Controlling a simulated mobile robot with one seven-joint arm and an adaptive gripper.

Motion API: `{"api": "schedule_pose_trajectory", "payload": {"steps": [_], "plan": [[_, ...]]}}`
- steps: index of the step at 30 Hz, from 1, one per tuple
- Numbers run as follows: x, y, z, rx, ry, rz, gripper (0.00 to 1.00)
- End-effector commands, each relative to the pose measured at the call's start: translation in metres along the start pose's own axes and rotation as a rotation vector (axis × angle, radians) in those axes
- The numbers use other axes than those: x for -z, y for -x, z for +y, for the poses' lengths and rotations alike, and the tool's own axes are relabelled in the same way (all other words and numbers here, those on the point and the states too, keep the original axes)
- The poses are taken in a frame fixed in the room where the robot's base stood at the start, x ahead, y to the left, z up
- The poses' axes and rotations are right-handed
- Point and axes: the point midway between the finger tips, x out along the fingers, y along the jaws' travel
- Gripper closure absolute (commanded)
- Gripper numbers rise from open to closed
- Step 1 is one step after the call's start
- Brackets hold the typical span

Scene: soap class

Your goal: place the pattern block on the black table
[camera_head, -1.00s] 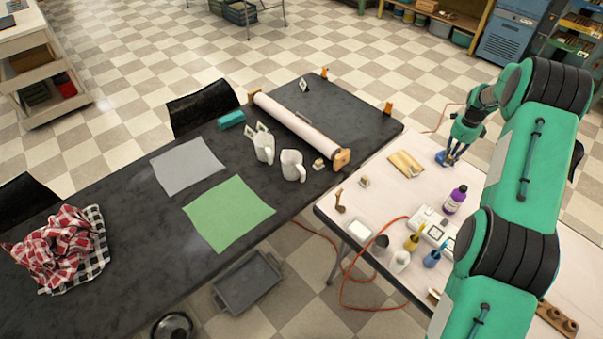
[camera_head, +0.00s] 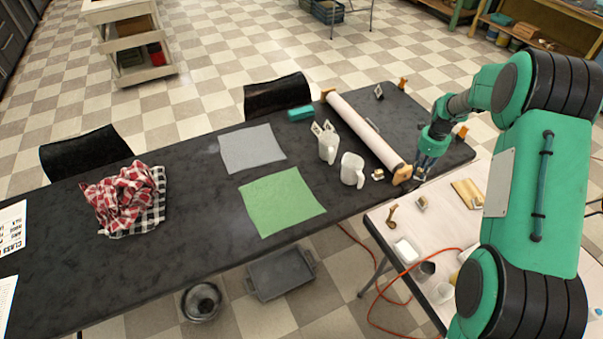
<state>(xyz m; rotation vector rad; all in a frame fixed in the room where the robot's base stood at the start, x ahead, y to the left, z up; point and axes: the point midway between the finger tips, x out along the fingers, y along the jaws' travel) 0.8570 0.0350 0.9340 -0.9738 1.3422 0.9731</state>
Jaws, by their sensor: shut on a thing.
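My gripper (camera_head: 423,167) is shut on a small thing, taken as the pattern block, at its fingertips. A bit of blue (camera_head: 432,146) shows there, but its shape is mostly hidden and blurred. In the picture my gripper is over the right end of the black table (camera_head: 330,222), just right of the wooden end of a long pale roll (camera_head: 366,134). I cannot tell how high it is above the table or whether the held thing touches it.
Two white pitchers (camera_head: 352,170), a green sheet (camera_head: 281,202), a grey sheet (camera_head: 252,148) and a checked cloth (camera_head: 122,198) lie or stand on the black table. A white table (camera_head: 405,215) with small items adjoins at right.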

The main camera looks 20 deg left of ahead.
Motion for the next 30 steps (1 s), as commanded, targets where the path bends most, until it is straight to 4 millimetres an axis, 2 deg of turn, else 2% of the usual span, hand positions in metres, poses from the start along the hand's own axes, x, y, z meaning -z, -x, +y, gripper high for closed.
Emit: {"api": "schedule_pose_trajectory", "payload": {"steps": [1, 3, 12, 21, 30], "plan": [[-0.019, 0.001, 0.012, 0.000, 0.022, 0.000, 1.00], [-0.042, 0.001, 0.028, 0.000, 0.045, 0.000, 1.00], [-0.131, 0.001, 0.101, 0.000, 0.145, 0.000, 1.00], [-0.205, 0.001, 0.185, 0.000, 0.245, 0.000, 1.00], [-0.264, 0.001, 0.277, 0.000, 0.346, 0.000, 1.00]]}}
